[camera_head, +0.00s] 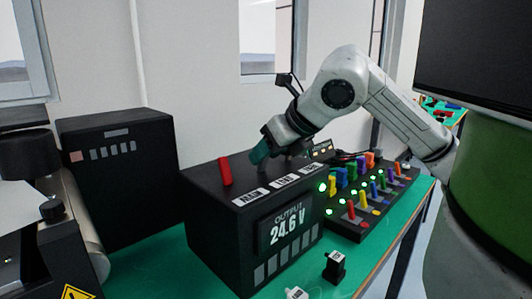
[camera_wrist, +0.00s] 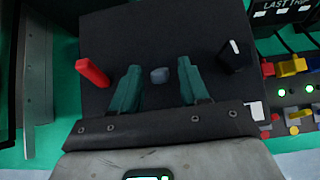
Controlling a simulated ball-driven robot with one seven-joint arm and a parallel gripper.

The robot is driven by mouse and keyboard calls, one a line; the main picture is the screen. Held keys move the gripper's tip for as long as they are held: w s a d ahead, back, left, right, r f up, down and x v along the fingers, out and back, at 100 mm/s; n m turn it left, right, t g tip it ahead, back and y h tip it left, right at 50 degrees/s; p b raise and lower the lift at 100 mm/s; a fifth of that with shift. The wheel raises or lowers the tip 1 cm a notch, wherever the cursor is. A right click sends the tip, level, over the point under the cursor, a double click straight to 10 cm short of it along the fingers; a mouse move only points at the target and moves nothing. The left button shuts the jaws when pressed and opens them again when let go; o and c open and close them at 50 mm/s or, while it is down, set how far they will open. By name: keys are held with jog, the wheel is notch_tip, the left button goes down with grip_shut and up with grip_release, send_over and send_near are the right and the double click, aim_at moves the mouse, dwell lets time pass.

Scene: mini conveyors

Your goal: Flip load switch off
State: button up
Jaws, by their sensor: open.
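A black power box (camera_head: 210,205) stands on the green table, with a lit display (camera_head: 285,231) reading OUTPUT 24.6 V. A red lever (camera_head: 225,170) sticks up from its top at the left; it also shows in the wrist view (camera_wrist: 92,72). A small grey switch (camera_wrist: 160,75) sits in the middle of the top, and a black knob with a white mark (camera_wrist: 231,56) is to its right. Labels on the top are too small to read surely. My gripper (camera_wrist: 158,66) is open over the box, its teal fingers either side of the grey switch, apart from it.
A black panel with coloured switches and green lights (camera_head: 352,209) stands right of the box. A dark cabinet (camera_head: 118,178) is behind at the left. Small blocks (camera_head: 334,266) lie in front of the box. The green table (camera_head: 150,270) has some free room left of the box.

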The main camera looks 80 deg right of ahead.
jog(key=v, duration=1)
jog(key=shift+p, duration=0.45)
